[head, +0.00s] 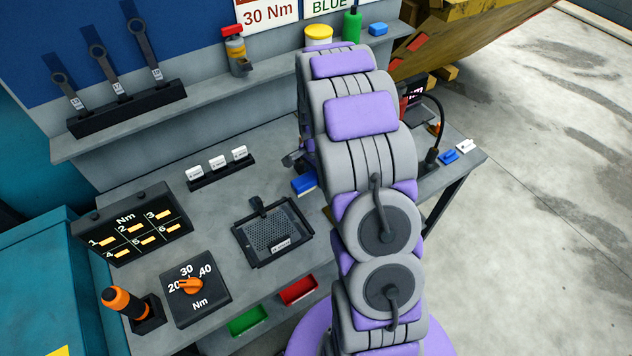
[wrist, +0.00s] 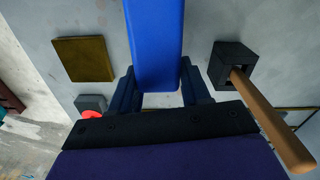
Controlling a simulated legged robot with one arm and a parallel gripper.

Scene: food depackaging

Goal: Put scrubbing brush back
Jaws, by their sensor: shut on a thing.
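A long blue block (wrist: 157,35), which seems to be the scrubbing brush, sits between the two dark fingers of my gripper (wrist: 158,72) in the wrist view. The fingers are shut on it, and no bristles show. In the head view a blue block (head: 304,184) shows just left of my arm, close over the workbench and below my mostly hidden gripper (head: 298,161). I cannot tell whether it touches the bench.
A dark perforated tray (head: 273,234) lies on the grey bench left of my arm. A black holder (wrist: 228,62) with a wooden handle (wrist: 270,120) stands right in the wrist view, opposite a brown square (wrist: 84,59). A shelf (head: 110,136) runs along the back.

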